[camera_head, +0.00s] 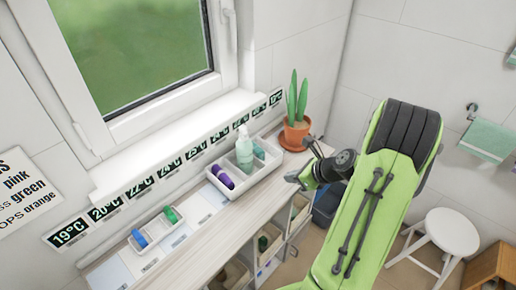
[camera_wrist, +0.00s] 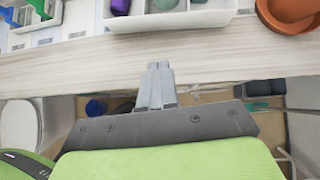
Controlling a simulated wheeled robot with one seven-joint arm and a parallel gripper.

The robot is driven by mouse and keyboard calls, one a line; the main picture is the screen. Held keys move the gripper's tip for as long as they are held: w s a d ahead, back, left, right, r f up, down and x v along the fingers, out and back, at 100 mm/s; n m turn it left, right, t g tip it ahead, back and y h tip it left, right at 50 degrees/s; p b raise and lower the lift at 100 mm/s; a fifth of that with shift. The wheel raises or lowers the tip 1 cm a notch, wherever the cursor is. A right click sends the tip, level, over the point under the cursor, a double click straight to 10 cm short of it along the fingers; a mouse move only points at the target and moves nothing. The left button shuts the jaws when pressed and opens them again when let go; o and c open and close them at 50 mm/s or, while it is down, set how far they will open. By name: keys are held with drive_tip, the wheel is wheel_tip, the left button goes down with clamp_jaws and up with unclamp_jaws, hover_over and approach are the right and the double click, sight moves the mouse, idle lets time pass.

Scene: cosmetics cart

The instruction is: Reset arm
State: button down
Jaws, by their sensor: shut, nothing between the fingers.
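My green arm (camera_head: 365,215) rises from the bottom of the head view and folds over, with its wrist to the right of the cart's top. My gripper (camera_wrist: 158,68) shows in the wrist view with its two fingers together and nothing between them. In the wrist view it appears in front of the light wooden top (camera_wrist: 220,55), short of the white tray. In the head view the fingers are small and dark near the plant pot, and hard to make out.
A white divided tray (camera_head: 222,190) holds purple, pale green and teal bottles. A smaller tray (camera_head: 146,266) holds blue and green items. A potted cactus (camera_head: 296,130) stands at the top's far end. A white stool (camera_head: 452,231) stands at right. Bins sit on shelves below.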

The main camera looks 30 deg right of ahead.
drive_tip(key=s+a+r+n+g+h, duration=0.1)
drive_tip(key=s+a+r+n+g, duration=0.1)
drive_tip(key=a+r+n, duration=0.55)
drive_tip(key=s+a+r+n+g, duration=0.15)
drive_tip(key=a+r+n, duration=0.25)
drive_tip(key=a+n, duration=0.6)
drive_tip(key=s+a+r+n+h, duration=0.1)
drive_tip(key=s+a+r+n, duration=0.1)
drive_tip(key=s+n, duration=0.4)
drive_tip(key=s+a+r+n+h, duration=0.1)
drive_tip(key=s+a+r+n, duration=0.1)
drive_tip(key=s+n, duration=0.5)
drive_tip(key=shift+s+a+r+n+t, duration=0.3)
drive_tip(key=shift+a+r+n+t, duration=0.05)
drive_tip(key=shift+r+n, duration=0.35)
